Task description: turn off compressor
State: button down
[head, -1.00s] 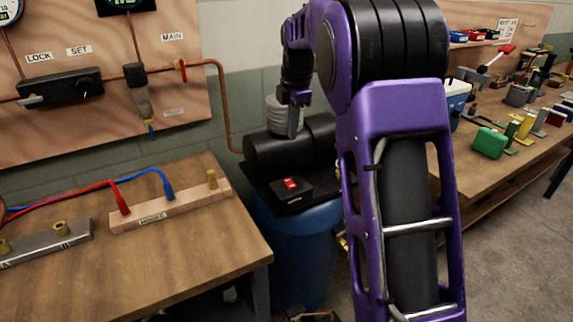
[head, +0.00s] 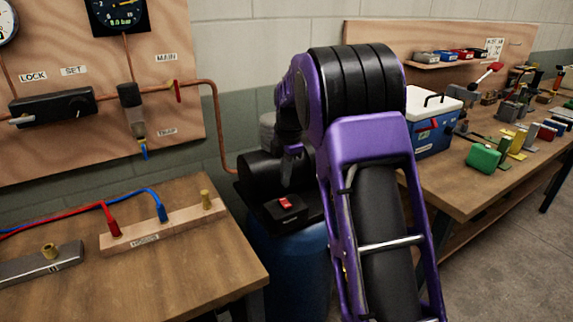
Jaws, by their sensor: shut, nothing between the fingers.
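The compressor has a black motor housing (head: 258,172) on top of a blue tank (head: 290,262), between the two benches. A black switch box (head: 287,212) with a red rocker switch (head: 286,202) sits on its top plate. My gripper (head: 287,182) is shut and empty, pointing down just behind and above the red switch. I cannot tell whether its tip touches the switch box. The rocker's on or off position is too small to tell. My purple arm hides the right part of the compressor.
The left bench (head: 200,262) holds a wooden block (head: 165,230) with red and blue hoses. A copper pipe (head: 217,120) runs down to the compressor. The right bench holds a blue cooler (head: 430,135) and a green case (head: 483,157).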

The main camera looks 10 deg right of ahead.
aim_at(283, 200)
jog(key=shift+w+a+f, duration=0.1)
jog(key=shift+w+f, duration=0.1)
jog(key=shift+f, duration=1.15)
jog(key=shift+w+a+f, duration=0.1)
jog(key=shift+w+f, duration=0.05)
jog(key=shift+f, duration=1.2)
